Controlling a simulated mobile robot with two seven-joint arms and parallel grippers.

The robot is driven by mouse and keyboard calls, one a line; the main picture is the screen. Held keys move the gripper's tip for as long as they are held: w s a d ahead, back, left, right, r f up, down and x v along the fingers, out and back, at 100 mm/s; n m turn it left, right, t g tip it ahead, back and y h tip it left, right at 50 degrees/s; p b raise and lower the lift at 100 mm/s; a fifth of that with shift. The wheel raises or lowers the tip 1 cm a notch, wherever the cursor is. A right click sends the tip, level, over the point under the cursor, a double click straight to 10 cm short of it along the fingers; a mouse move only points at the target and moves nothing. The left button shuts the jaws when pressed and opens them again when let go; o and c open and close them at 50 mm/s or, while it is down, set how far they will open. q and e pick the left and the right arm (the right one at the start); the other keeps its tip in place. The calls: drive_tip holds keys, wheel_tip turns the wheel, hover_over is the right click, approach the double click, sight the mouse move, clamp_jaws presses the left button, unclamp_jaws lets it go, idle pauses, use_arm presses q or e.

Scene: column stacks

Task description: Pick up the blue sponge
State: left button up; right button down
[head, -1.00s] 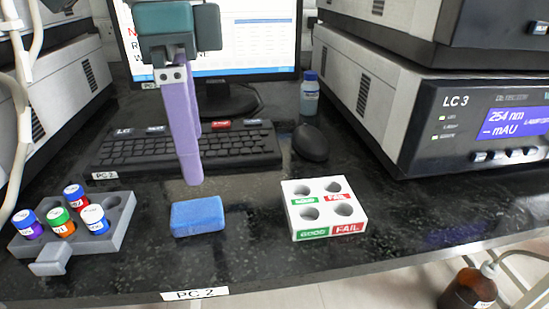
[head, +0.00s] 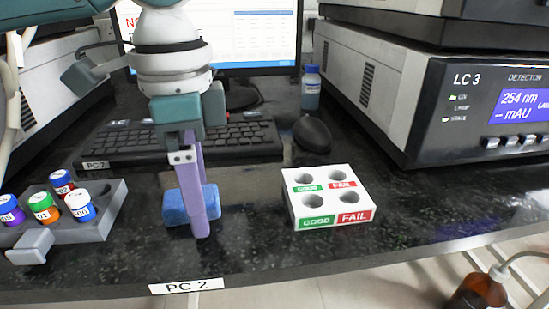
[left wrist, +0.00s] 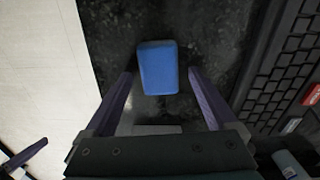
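The blue sponge (head: 175,206) lies flat on the black bench, left of the white rack. My left gripper (head: 199,215) points down at it, one purple finger crossing in front of the sponge; the other finger is mostly hidden. In the left wrist view the sponge (left wrist: 158,68) shows between the two spread fingertips of the left gripper (left wrist: 160,76), with a gap on each side. The left gripper is open and empty. A purple finger, apparently of my right gripper (left wrist: 24,156), shows at the lower left of the wrist view; its opening cannot be made out.
A grey rack (head: 104,222) with several capped vials stands to the left. A white GOOD/FAIL block (head: 328,196) stands to the right. A keyboard (head: 240,140), a mouse (head: 312,134) and a bottle (head: 311,90) are behind. The bench's front edge is close.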

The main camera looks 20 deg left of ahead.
use_arm(q)
drive_tip(key=c, duration=1.4)
drive_tip(key=shift+r, duration=0.1)
wheel_tip(320, 180, up, 20)
drive_tip(key=p, duration=0.7)
